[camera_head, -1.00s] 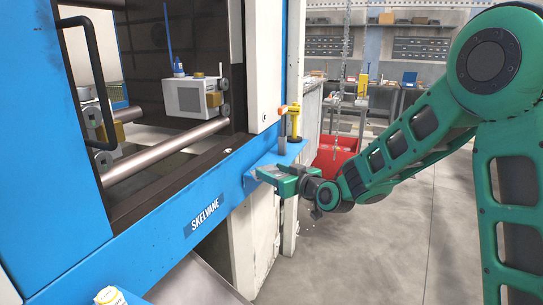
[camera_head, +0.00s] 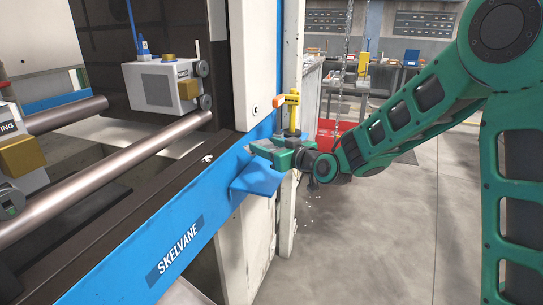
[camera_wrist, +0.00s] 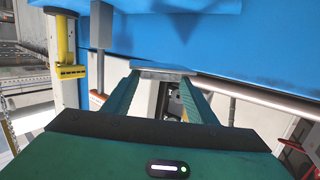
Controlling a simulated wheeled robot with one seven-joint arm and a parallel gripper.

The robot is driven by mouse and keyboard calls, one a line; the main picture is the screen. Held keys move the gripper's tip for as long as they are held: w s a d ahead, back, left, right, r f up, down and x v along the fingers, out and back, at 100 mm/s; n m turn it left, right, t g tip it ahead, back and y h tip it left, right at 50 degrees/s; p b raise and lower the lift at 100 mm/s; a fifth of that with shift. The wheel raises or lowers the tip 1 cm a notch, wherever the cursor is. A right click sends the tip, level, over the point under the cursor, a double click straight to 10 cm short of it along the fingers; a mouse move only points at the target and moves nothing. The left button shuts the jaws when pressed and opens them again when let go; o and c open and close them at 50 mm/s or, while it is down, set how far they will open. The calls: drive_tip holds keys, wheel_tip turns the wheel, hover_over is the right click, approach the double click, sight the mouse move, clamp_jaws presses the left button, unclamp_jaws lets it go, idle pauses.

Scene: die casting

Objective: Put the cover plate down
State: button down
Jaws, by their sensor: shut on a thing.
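My gripper (camera_head: 270,152) is at the blue shelf (camera_head: 257,181) on the side of the blue machine frame. In the wrist view my gripper (camera_wrist: 160,80) has its two green fingers reaching to a thin grey plate edge (camera_wrist: 160,67) at their tips, which I take for the cover plate. The plate is seen nearly edge-on, and most of it is hidden. In the head view I cannot make the plate out clearly from the fingers. Whether it touches the shelf cannot be told.
A yellow tool (camera_head: 292,112) stands upright just behind my gripper; it also shows at left in the wrist view (camera_wrist: 68,50). The open machine with its shiny tie bars (camera_head: 110,175) is at left. A red bin (camera_head: 326,133) stands behind. The floor at right is clear.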

hover_over(267, 181)
drive_tip(key=f, duration=0.5)
drive_tip(key=shift+w, duration=0.2)
drive_tip(key=shift+s+a+f, duration=0.1)
drive_tip(key=shift+f, duration=2.3)
drive_tip(key=c, duration=0.7)
unclamp_jaws()
drive_tip(key=shift+f, duration=0.1)
drive_tip(key=v, duration=1.2)
